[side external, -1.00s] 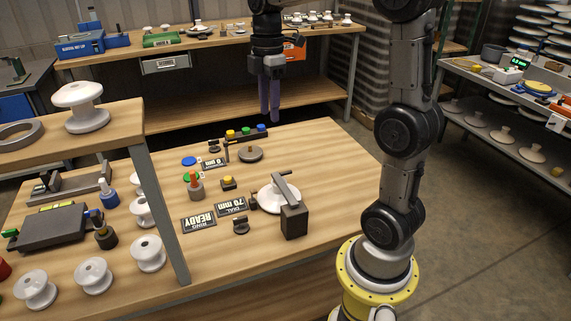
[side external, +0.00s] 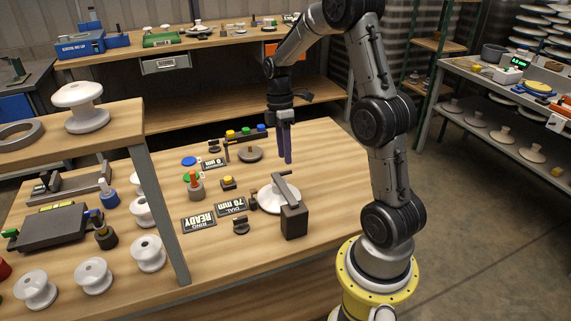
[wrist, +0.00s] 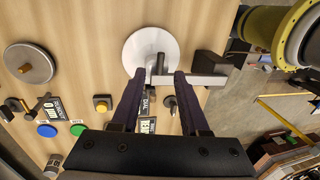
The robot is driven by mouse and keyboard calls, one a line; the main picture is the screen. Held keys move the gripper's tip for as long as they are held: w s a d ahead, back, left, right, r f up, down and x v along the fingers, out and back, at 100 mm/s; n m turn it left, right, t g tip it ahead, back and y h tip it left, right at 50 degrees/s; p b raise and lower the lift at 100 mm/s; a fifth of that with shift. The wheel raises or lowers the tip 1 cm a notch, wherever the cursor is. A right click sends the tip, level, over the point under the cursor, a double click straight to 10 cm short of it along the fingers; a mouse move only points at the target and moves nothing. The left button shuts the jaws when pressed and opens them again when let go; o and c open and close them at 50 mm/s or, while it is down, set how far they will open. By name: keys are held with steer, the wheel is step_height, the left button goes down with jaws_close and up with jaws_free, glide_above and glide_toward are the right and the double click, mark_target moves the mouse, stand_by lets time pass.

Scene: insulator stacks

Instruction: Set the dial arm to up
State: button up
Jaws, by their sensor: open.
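The grey dial arm (side external: 281,183) reaches from a dark block (side external: 294,221) over a white disc (side external: 270,199) on the bench. In the wrist view, the dial arm (wrist: 208,80) runs leftward from the dark block (wrist: 209,64) towards the white disc (wrist: 139,45), partly behind a finger. A "DIAL 70 mm" plate (side external: 231,206) lies left of the disc. My gripper (side external: 288,162) points down above the bench, just above and behind the dial arm in the side view. In the wrist view its two dark fingers (wrist: 160,73) are apart with nothing gripped between them.
A "RING READY" plate (side external: 198,222), a yellow button (side external: 228,183) and a small dark knob (side external: 240,226) lie left of the disc. The bench's right side is clear.

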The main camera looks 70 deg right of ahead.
steer(key=shift+s+a+f, duration=0.15)
steer(key=shift+f, duration=0.85)
steer(key=shift+s+a+f, duration=0.1)
steer(key=shift+a+f, duration=0.05)
steer(key=shift+f, duration=0.85)
steer(key=shift+c, duration=0.2)
jaws_close()
